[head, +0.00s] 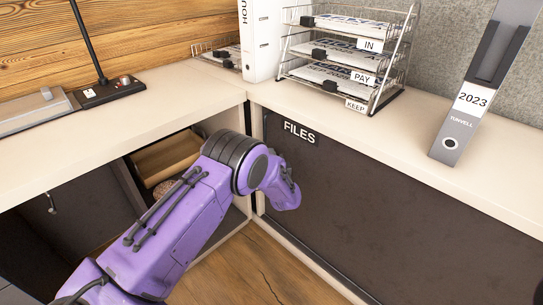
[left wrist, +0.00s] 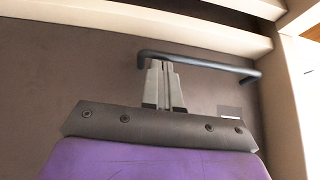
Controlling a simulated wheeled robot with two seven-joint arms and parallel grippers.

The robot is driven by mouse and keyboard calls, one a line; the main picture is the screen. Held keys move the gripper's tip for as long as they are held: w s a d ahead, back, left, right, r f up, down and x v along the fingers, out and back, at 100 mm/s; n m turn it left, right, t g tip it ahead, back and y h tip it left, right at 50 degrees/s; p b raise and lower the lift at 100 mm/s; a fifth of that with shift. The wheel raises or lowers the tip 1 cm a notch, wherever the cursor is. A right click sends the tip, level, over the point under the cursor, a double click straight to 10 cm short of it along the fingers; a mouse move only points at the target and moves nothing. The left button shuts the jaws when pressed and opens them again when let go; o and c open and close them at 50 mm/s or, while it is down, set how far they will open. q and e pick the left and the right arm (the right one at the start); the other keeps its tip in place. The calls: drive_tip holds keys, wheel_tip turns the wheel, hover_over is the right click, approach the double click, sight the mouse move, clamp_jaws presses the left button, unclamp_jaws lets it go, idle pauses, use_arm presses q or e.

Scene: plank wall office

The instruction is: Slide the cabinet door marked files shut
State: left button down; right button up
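The dark sliding door (head: 400,200) marked FILES (head: 300,132) fronts the right-hand cabinet under the counter. Its left end lies close to the pale corner post (head: 256,135); I cannot tell if they touch. In the left wrist view the door (left wrist: 70,70) carries a dark bar handle (left wrist: 215,67). My left gripper (left wrist: 163,65) has its fingers close together, tips at one end of the bar. I cannot tell whether they touch it. In the head view my left gripper (head: 287,195) is in front of the door, its fingers hidden. My right gripper is out of view.
Left of the corner is an open cabinet with a wooden box (head: 167,157). The counter holds wire letter trays (head: 345,55), a white binder (head: 260,40), a grey 2023 binder (head: 470,105) and a lamp base (head: 110,92). Wooden floor (head: 235,270) shows below.

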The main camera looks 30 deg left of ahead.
use_arm(q)
drive_tip(key=s+d+f+n+h+p, duration=0.2)
drive_tip(key=s+d+n+p, duration=0.15)
drive_tip(key=s+d, duration=0.6)
drive_tip(key=s+a+f+n+g+h+b, duration=0.15)
drive_tip(key=s+f+n+g+h, duration=0.3)
drive_tip(key=s+f+n, duration=0.7)
drive_tip(key=s+a+f+n+g+h+p, duration=0.1)
drive_tip(key=s+f+g, duration=0.15)
drive_tip(key=s, duration=1.05)
drive_tip(key=s+a+f+g+h, duration=0.1)
drive_tip(key=s+f+g, duration=0.15)
drive_tip(key=s, duration=1.15)
wheel_tip(320, 180, up, 21)
drive_tip(key=w+p, duration=0.1)
drive_tip(key=p, duration=1.9)
drive_tip(key=shift+g+p, duration=0.3)
drive_tip(key=shift+g, duration=0.05)
